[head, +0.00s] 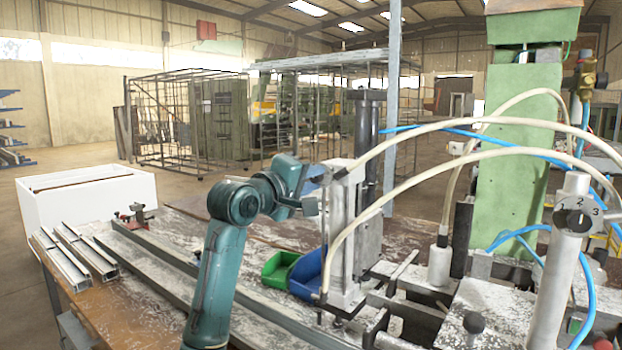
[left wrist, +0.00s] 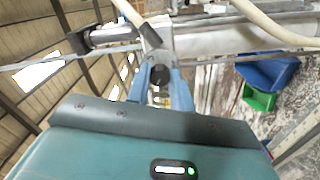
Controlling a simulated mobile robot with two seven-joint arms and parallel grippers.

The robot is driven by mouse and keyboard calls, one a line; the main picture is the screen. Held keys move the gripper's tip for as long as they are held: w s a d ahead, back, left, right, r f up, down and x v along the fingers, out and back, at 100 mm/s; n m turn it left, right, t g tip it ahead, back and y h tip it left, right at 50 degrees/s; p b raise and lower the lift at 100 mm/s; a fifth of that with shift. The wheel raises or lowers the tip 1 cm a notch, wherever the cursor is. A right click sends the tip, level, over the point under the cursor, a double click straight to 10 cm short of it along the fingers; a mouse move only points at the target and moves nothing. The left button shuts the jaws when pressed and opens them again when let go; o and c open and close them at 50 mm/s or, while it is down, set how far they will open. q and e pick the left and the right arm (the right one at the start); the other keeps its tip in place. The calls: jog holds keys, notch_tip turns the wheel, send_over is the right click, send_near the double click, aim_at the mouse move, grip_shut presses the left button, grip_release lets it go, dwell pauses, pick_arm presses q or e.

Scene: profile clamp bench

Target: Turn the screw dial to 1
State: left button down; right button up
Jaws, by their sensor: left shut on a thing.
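A grey numbered dial (head: 577,216) sits on a white post (head: 560,270) at the right of the head view. The figures 2 and 3 show on it; I cannot make out a 1. My left gripper (head: 319,190) is well to the left of this dial, beside the upright pale clamp cylinder (head: 345,235). In the left wrist view its blue fingers (left wrist: 160,84) are shut on a small dark round part (left wrist: 160,75), which looks like a knob. The fingers hide much of that part, and no figures are readable there. My right gripper is not in view.
Cream hoses (head: 420,135) and blue hoses arch over the bench at the right. A green bin (head: 280,267) and a blue bin (head: 306,275) stand behind my left arm. Long metal profiles (head: 180,260) lie along the bench. A white box (head: 85,200) stands at the left.

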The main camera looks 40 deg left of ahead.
pick_arm(q)
jog(key=shift+n, duration=0.3)
jog(key=c, duration=1.2)
grip_release()
jog(key=shift+c, duration=0.2)
jog(key=shift+s, duration=0.15)
jog(key=s+d+b, duration=0.1)
jog(key=s+b, duration=0.2)
jog(key=s, duration=1)
jog(key=shift+d, duration=0.2)
jog(key=shift+w, duration=0.1)
